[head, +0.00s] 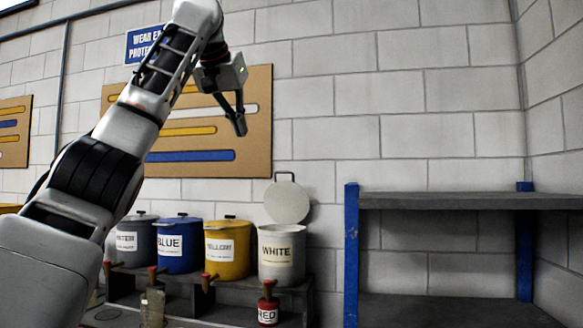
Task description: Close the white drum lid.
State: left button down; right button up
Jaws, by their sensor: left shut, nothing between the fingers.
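The white drum (281,270), labelled WHITE, stands at the right end of a row of drums on a low dark bench. Its round pale lid (288,202) is open and stands upright behind the drum's rim, with a dark handle loop at its top. My left gripper (239,128) is up in front of the wall board, above and left of the lid. It points downward, is shut and empty, and is apart from the lid. My right gripper is not in the picture.
Left of the white drum stand a yellow drum (227,263), a blue drum (180,237) and a grey drum (138,233), all lidded. A small red pot (268,311) sits below the white drum. A dark shelf (455,201) with blue posts is at right.

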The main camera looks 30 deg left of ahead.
aim_at(287, 202)
jog(key=i+j, duration=0.2)
jog(key=i, duration=0.2)
jog(key=i+j, duration=0.2)
jog(key=i, duration=0.25)
jog(key=i+j, duration=0.2)
jog(key=i, duration=0.2)
jog(key=i+j, duration=0.2)
jog(key=i, duration=0.2)
